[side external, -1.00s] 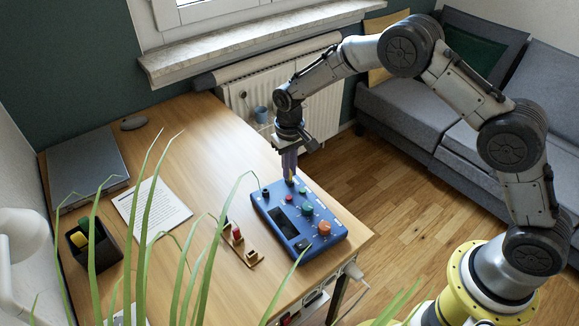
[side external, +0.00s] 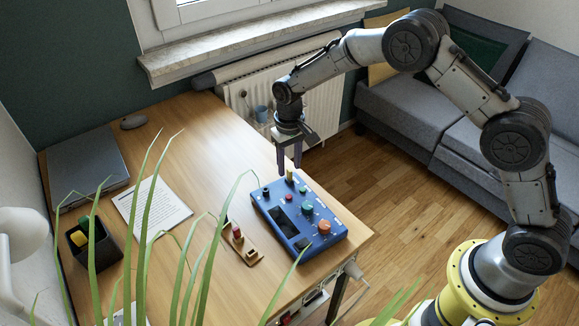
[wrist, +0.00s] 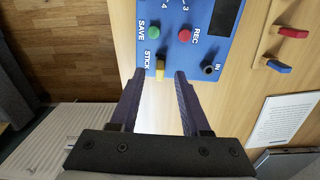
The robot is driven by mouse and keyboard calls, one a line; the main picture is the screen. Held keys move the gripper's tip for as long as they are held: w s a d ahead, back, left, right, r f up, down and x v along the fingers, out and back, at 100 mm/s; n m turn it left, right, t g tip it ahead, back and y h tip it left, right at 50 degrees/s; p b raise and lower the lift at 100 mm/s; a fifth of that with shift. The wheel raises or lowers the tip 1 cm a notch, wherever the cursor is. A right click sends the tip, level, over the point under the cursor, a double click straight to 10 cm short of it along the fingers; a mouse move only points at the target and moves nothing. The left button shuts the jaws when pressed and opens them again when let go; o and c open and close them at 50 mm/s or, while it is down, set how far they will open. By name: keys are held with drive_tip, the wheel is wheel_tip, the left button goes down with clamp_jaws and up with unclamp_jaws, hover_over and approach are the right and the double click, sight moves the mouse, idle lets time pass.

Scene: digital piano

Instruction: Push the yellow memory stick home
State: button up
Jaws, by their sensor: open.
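The yellow memory stick (side external: 290,175) stands upright at the far edge of the blue piano panel (side external: 270,215). My gripper (side external: 289,166) is open just above the stick. In the wrist view its two fingertips (wrist: 160,75) lie on either side of the stick, apart from it, with nothing held.
A wooden holder (side external: 252,258) with red and blue pieces lies left of the panel. The panel carries several buttons, an orange knob (side external: 324,228) and a dark screen. A paper sheet (side external: 150,210), a laptop (side external: 85,168) and a black cup (side external: 97,250) lie farther left. Plant leaves cross the foreground.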

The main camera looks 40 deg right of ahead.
drive_tip(key=shift+r, duration=1.7)
drive_tip(key=s+d+r+t, duration=0.1)
drive_tip(key=s+d+r, duration=0.1)
drive_tip(key=r, duration=1.1)
drive_tip(key=s+d+r+t, duration=0.1)
drive_tip(key=s+r, duration=0.1)
drive_tip(key=r, duration=1)
drive_tip(key=s+d+r+t, duration=0.2)
drive_tip(key=s+d, duration=0.1)
drive_tip(key=s, duration=0.9)
drive_tip(key=s+d+r+t, duration=0.1)
drive_tip(key=s+d+r, duration=0.15)
drive_tip(key=s, duration=0.95)
drive_tip(key=s+f+n, duration=0.1)
drive_tip(key=s+f, duration=0.5)
drive_tip(key=f, duration=0.2)
drive_tip(key=shift+s+d+f+t, duration=0.2)
drive_tip(key=shift+d+f+t, duration=0.1)
drive_tip(key=shift+d+f, duration=0.05)
